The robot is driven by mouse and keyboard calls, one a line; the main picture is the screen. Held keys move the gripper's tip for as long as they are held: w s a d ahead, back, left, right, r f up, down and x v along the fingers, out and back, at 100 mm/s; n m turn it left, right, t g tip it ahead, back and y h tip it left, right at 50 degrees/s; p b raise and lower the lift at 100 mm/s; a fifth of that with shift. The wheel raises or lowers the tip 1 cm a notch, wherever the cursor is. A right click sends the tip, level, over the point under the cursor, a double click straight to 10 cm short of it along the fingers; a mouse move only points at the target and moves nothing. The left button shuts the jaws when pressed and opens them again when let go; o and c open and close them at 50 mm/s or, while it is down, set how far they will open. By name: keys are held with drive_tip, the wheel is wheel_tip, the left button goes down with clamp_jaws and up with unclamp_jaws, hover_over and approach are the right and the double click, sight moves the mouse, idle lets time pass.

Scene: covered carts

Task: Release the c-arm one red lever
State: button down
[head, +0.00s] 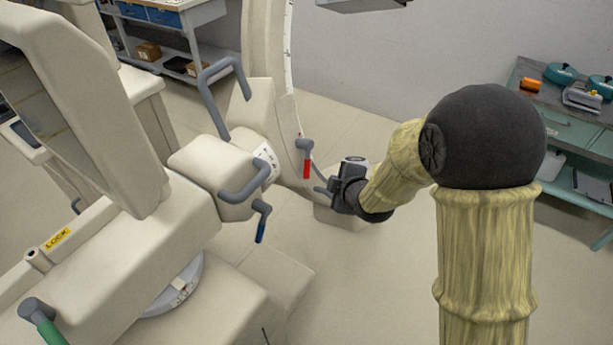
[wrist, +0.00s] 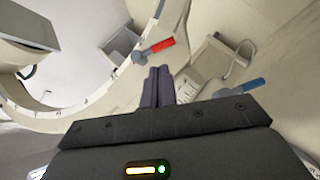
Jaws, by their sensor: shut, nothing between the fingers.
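The red lever (head: 306,168) hangs from a grey pivot on the side of the cream C-arm (head: 263,105), its red handle pointing down in the head view. In the wrist view the red lever (wrist: 161,46) lies just beyond and slightly left of my fingertips. My gripper (head: 322,186) is at the end of my arm, a little right of and below the lever in the head view. In the wrist view my gripper (wrist: 158,72) has its two dark fingers together with nothing between them. A gap shows between the fingertips and the red handle.
A blue lever (head: 262,228) hangs lower on the C-arm, near grey handles (head: 245,180). A green-handled lever (head: 42,322) is at the lower left. A green bench (head: 570,130) with tools stands at the right, and a shelf (head: 165,40) stands behind. Floor right of the C-arm is clear.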

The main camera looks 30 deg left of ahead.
sight(307, 170)
drive_tip(key=a+n, duration=0.1)
drive_tip(key=s+a+n+y, duration=0.1)
drive_tip(key=a, duration=0.1)
drive_tip(key=a+f, duration=0.1)
drive_tip(key=a, duration=0.1)
drive_tip(key=shift+s+a+n+y, duration=0.1)
drive_tip(key=shift+s+n+y, duration=0.2)
drive_tip(key=shift+s+n, duration=0.1)
drive_tip(key=shift+w+f, duration=0.1)
drive_tip(key=shift+w+d+f+p+x, duration=0.15)
drive_tip(key=shift+w+d+p+x, duration=0.25)
drive_tip(key=shift+x, duration=1.7)
drive_tip(key=shift+w+d+f+p+x, duration=0.2)
drive_tip(key=shift+p+x, duration=0.35)
drive_tip(key=shift+x, duration=1.6)
drive_tip(key=shift+w+d+f+p+x, duration=0.15)
drive_tip(key=shift+d+p+x, duration=0.3)
drive_tip(key=shift+x, duration=1.65)
